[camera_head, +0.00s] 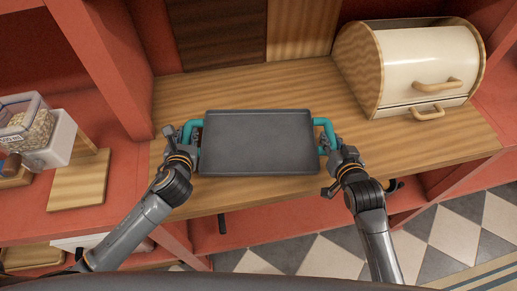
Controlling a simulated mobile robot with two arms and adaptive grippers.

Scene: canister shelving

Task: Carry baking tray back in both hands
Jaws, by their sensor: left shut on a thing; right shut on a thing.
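The dark grey baking tray (260,142) has a teal handle on each short side. It is in the middle of the head view, over the wooden counter (285,88); I cannot tell whether it touches the wood. My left gripper (189,146) is shut on the tray's left handle (188,127). My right gripper (331,148) is shut on the tray's right handle (328,127). The tray looks about level and empty. The fingertips partly hide the lower ends of both handles.
A cream and wood bread box (425,62) stands at the back right of the counter. Two wooden boards (222,34) lean at the back. Red shelving (95,55) with clear canisters (28,122) is on the left. Checkered floor (325,256) lies below the counter's front edge.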

